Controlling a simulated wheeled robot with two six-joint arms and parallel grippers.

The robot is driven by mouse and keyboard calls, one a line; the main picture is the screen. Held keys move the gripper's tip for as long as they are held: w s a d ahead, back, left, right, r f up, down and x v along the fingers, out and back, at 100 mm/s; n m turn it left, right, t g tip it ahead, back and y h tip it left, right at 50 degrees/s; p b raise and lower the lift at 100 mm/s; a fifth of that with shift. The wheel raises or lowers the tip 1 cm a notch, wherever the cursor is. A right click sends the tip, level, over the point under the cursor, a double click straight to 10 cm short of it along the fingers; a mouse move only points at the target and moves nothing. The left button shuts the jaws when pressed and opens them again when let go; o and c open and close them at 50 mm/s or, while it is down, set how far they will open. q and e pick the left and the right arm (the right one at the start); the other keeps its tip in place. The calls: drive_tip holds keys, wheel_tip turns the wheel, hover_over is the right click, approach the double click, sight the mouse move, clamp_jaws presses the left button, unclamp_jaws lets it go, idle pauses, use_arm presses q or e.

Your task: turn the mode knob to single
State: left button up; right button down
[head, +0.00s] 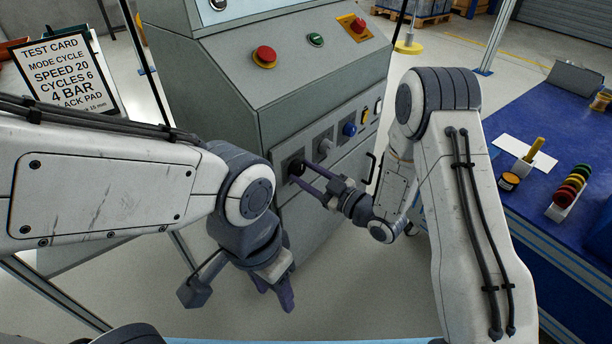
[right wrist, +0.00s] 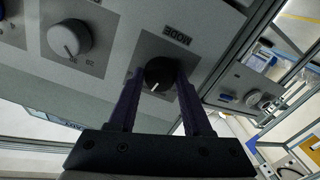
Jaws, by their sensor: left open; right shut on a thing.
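The mode knob (right wrist: 160,74) is a black round knob with a white pointer line, on a grey plate marked MODE in the right wrist view. The pointer slants towards the lower left in the right wrist view. The position labels are mostly hidden by the fingers. My left gripper (head: 272,290) is open, empty and low in front of the cabinet.
A grey knob (right wrist: 69,39) sits beside the mode knob, and a blue knob (head: 349,129) is further right. A red button (head: 264,55) is on the upper panel. The test card (head: 66,74) is at left. A blue table (head: 480,165) stands at right.

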drive_tip(key=n+b, duration=0.2)
drive_tip(key=n, duration=0.1)
drive_tip(key=shift+f+n, duration=0.15)
drive_tip(key=shift+n, duration=0.25)
drive_tip(key=shift+d+n+b, duration=0.1)
drive_tip(key=shift+n+b, duration=0.9)
drive_tip(key=shift+n, duration=0.1)
drive_tip(key=shift+c, duration=1.7)
unclamp_jaws()
drive_tip(key=p+v, duration=0.1)
drive_tip(key=v, duration=0.9)
drive_tip(key=shift+s, duration=0.15)
drive_tip(key=shift+d, duration=0.15)
